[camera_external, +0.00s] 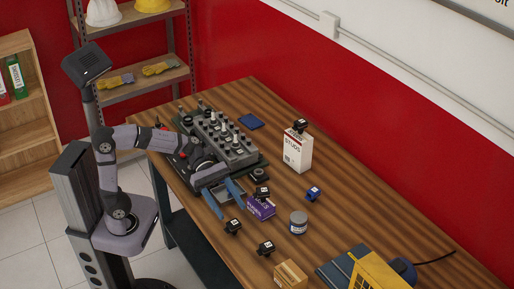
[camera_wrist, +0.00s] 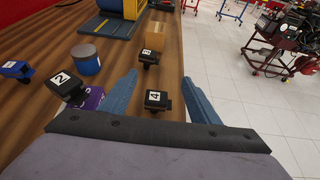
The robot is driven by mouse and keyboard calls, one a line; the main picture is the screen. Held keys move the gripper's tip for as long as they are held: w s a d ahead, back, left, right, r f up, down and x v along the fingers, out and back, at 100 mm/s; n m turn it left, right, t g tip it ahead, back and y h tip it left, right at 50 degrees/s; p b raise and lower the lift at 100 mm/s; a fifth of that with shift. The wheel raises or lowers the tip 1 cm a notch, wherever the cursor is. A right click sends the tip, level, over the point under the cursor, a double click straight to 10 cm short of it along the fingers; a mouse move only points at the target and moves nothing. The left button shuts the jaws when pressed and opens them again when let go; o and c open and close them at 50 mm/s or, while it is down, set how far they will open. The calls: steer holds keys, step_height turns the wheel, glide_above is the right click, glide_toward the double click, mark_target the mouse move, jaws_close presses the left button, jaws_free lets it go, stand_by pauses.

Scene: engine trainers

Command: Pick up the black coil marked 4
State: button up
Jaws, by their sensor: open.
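The black coil marked 4 (camera_wrist: 156,99) lies on the wooden bench in the wrist view, its white label facing up. It appears between the two blue fingers of my gripper (camera_wrist: 158,76), which is open and empty. In the external view my gripper (camera_external: 233,211) hangs over the near edge of the bench, fingers spread. The coil (camera_external: 233,227) is just beyond the fingertips there; its label is too small to read. The fingers do not appear to touch it.
A black coil marked 2 (camera_wrist: 62,83) sits on a purple box (camera_external: 261,208). Another black coil (camera_external: 265,248), a blue-marked coil (camera_external: 313,193), a grey-blue can (camera_external: 298,222) and a cardboard box (camera_external: 290,274) stand nearby. The engine trainer (camera_external: 218,138) is behind.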

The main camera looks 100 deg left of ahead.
mark_target(234, 223)
steer(key=shift+f, duration=0.85)
step_height(234, 223, down, 4)
steer(key=shift+r+b, duration=0.1)
steer(key=shift+b, duration=0.6)
steer(key=shift+x, duration=1)
steer(key=shift+w+d, duration=0.3)
steer(key=shift+w, duration=0.05)
steer(key=c, duration=1)
